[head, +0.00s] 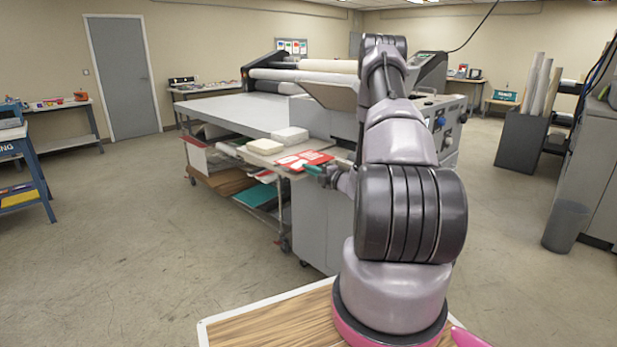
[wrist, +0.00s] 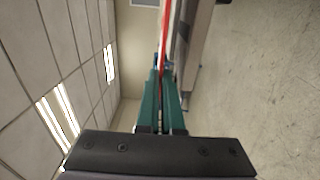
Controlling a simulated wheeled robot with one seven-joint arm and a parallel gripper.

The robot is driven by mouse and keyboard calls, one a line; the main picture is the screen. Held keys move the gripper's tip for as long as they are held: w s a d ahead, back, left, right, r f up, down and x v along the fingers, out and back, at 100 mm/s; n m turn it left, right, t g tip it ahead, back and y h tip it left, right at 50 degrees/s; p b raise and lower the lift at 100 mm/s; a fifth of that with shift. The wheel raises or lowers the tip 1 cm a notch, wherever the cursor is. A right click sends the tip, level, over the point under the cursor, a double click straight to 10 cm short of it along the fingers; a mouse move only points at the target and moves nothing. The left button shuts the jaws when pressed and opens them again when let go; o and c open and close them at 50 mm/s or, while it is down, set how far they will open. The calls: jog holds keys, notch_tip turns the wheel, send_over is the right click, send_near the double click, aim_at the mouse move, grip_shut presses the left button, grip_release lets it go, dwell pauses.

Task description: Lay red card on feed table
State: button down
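The red card (head: 318,157) is at the front end of a side shelf beside the laminator, next to other red-and-white sheets. In the wrist view the red card (wrist: 166,28) shows edge-on as a thin red strip running into the fingertips. My gripper (head: 312,168) is level with the shelf's front edge. Its teal fingers (wrist: 160,78) are close together with the card's edge between them. I cannot tell whether the card touches what lies under it. The feed table (head: 225,112) is the wide, bare grey surface in front of the laminator's rollers.
A cream stack (head: 265,146) and a white stack (head: 290,135) lie between the card and the feed table. Boards and sheets fill the racks below. The laminator (head: 320,85) stands behind. My arm hides part of its right side. The floor at left is open.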

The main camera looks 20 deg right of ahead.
jog(key=shift+f, duration=1.4)
jog(key=shift+f, duration=0.1)
jog(key=c, duration=1.1)
grip_release()
jog(key=shift+o, duration=0.2)
